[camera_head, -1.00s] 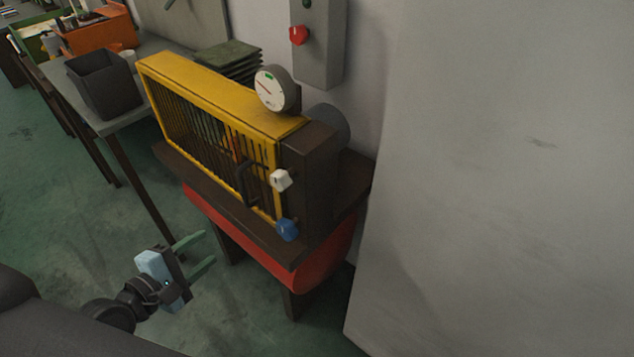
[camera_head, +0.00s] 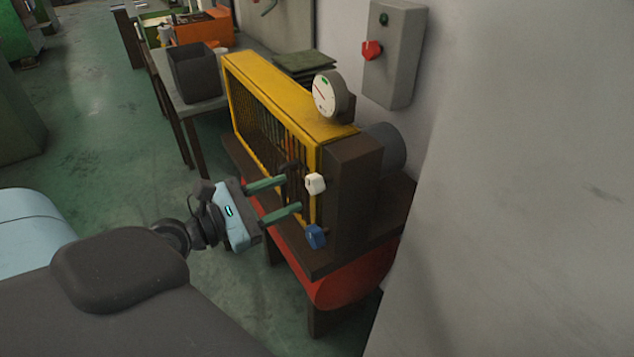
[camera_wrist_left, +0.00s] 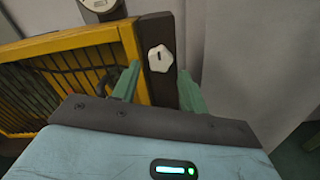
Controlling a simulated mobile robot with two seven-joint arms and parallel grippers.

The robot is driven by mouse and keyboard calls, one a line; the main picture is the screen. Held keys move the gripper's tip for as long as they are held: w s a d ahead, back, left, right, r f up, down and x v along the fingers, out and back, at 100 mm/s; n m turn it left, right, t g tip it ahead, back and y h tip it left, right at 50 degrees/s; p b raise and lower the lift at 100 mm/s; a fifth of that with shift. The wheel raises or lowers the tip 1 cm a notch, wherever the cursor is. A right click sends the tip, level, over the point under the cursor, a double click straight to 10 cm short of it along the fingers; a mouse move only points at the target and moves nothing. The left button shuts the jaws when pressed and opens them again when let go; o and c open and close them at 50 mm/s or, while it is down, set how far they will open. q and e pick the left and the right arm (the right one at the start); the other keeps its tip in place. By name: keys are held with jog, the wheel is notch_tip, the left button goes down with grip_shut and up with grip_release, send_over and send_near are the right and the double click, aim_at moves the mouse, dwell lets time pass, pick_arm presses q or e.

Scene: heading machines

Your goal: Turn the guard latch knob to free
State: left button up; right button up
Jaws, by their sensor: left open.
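The white lobed knob (camera_head: 315,184) is on the dark post at the right end of the yellow barred guard (camera_head: 290,98). It also shows in the left wrist view (camera_wrist_left: 160,58), lying between my fingers as seen from there. A blue knob (camera_head: 316,237) sits lower on the machine. My left gripper (camera_head: 291,195) is open and empty, with its green fingers pointing at the post, to the left of the white knob in the head view. In the wrist view its fingers (camera_wrist_left: 158,88) stand apart, and I see no contact with the knob. My right gripper is not in view.
A round gauge (camera_head: 331,95) stands on top of the guard. A grey wall box (camera_head: 392,52) carries a red knob (camera_head: 371,50). A grey bin (camera_head: 196,72) stands on the side table. A large grey surface (camera_head: 520,200) fills the right side.

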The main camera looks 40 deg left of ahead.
aim_at(310, 185)
pick_arm(q)
jog(key=p+x, duration=0.1)
jog(key=x, duration=0.6)
jog(key=shift+w+d, duration=0.1)
jog(key=shift+w, duration=0.05)
jog(key=c, duration=0.7)
